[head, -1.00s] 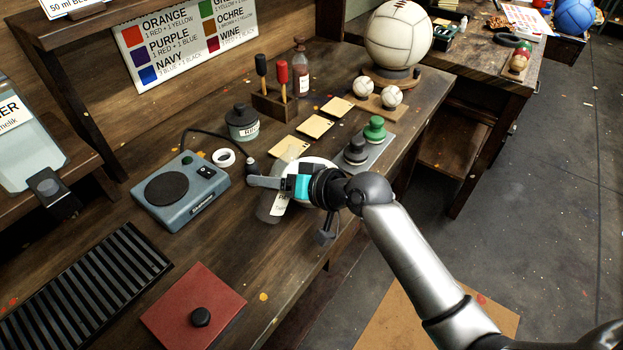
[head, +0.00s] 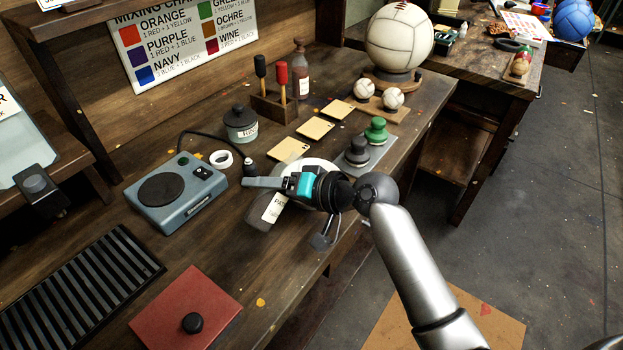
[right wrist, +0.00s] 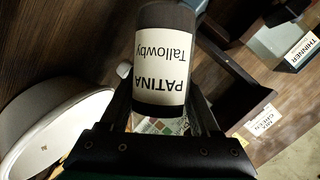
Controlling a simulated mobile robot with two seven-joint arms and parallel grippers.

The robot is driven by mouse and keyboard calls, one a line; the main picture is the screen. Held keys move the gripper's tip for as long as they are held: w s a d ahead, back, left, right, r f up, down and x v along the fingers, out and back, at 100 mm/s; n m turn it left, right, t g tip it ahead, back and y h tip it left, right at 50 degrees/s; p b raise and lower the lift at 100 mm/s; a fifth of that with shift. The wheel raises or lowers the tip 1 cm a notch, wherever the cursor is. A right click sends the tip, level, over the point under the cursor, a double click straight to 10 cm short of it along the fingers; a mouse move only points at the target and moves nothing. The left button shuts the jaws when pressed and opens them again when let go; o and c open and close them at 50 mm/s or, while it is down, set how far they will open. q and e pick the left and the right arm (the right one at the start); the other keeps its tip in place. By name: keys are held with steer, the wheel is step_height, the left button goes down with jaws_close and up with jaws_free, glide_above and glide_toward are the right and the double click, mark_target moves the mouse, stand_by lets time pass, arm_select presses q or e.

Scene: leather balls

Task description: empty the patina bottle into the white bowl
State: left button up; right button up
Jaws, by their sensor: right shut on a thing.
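My right gripper (head: 262,184) is shut on the patina bottle (head: 257,217), a see-through grey bottle with a white label. The bottle is tilted, with its base toward the lower left and its upper part hidden behind the gripper. In the right wrist view the bottle (right wrist: 165,60) shows its "PATINA Tallowby" label between the fingers (right wrist: 163,108). The white bowl (head: 322,164) is on the bench behind my gripper and mostly hidden by it. Part of the bowl (right wrist: 45,135) shows at left in the right wrist view. I see no stream of liquid. My left gripper is not in view.
A blue-grey device with a round dark plate (head: 177,192) and a white tape ring (head: 221,159) are to the left. A grey jar (head: 240,124) stands behind. Green and black knobbed things (head: 376,131) stand right of the bowl. A red board (head: 187,308) lies in front.

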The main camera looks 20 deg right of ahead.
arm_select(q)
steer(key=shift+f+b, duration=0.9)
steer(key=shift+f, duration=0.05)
arm_select(e)
steer(key=shift+s+a+f+m+y, duration=0.1)
steer(key=shift+a+f+m+y, duration=0.15)
steer(key=shift+f+m+y, duration=0.25)
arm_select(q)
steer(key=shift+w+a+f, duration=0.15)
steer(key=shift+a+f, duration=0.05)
arm_select(e)
steer(key=shift+s+a+f+m+g+b, duration=0.15)
steer(key=shift+m+g+b, duration=0.15)
steer(key=shift+m+b, duration=0.25)
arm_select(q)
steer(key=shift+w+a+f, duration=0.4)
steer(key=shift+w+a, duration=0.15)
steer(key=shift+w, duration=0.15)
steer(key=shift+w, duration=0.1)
arm_select(e)
steer(key=shift+f, duration=0.1)
steer(key=shift+r+y, duration=0.25)
steer(key=shift+y, duration=0.15)
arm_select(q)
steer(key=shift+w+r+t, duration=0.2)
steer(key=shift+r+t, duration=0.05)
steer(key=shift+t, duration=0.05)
arm_select(e)
steer(key=shift+d+m, duration=0.2)
steer(key=shift+m, duration=0.05)
